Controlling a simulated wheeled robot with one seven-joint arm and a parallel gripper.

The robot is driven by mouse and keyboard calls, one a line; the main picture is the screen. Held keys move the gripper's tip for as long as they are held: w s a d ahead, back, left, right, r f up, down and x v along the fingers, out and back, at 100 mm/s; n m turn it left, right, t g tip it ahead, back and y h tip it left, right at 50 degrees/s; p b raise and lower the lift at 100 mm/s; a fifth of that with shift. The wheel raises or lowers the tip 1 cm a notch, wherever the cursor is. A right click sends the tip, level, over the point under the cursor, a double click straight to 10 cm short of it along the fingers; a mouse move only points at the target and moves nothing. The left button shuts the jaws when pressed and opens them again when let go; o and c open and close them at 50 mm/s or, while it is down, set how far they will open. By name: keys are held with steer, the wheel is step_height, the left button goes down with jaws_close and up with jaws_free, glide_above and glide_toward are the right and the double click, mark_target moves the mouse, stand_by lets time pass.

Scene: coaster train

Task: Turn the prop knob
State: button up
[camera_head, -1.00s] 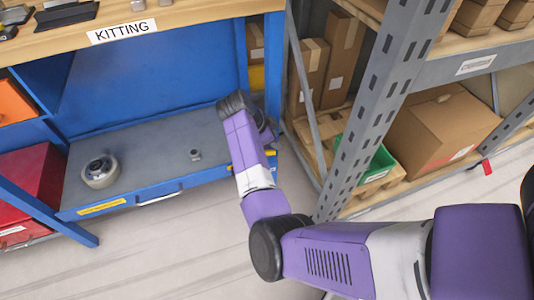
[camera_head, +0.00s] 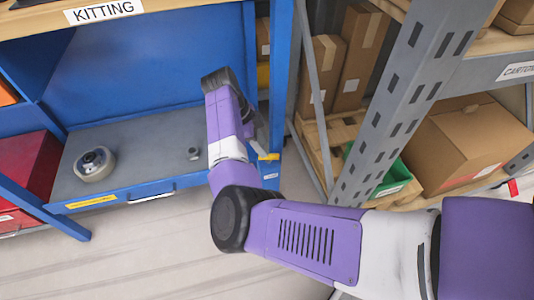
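Two knob-like things stand on the grey lower shelf (camera_head: 140,150) of the blue bench. One is a round pale disc with a dark, shiny centre (camera_head: 95,164), at the left. The other is a small grey knob-shaped piece (camera_head: 193,153), farther right. I cannot tell which is the prop knob. My purple and white arm reaches in from the right, and its forearm is just right of the small grey piece, with a gap in the picture. My gripper is mostly hidden behind the forearm. Only a grey part shows at its right side, and the fingers cannot be made out.
A blue post (camera_head: 278,80) stands right of my forearm. A grey rack upright (camera_head: 410,90) and cartons (camera_head: 465,140) are farther right, with a green bin (camera_head: 392,178). A red box (camera_head: 28,170) is at the left. The floor in front is clear.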

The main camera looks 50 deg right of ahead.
mark_target(270, 157)
steer(key=b+x, duration=0.1)
steer(key=x, duration=0.3)
steer(key=shift+d+f, duration=0.1)
steer(key=shift+f, duration=0.15)
steer(key=shift+c, duration=0.2)
jaws_close()
steer(key=shift+r, duration=0.15)
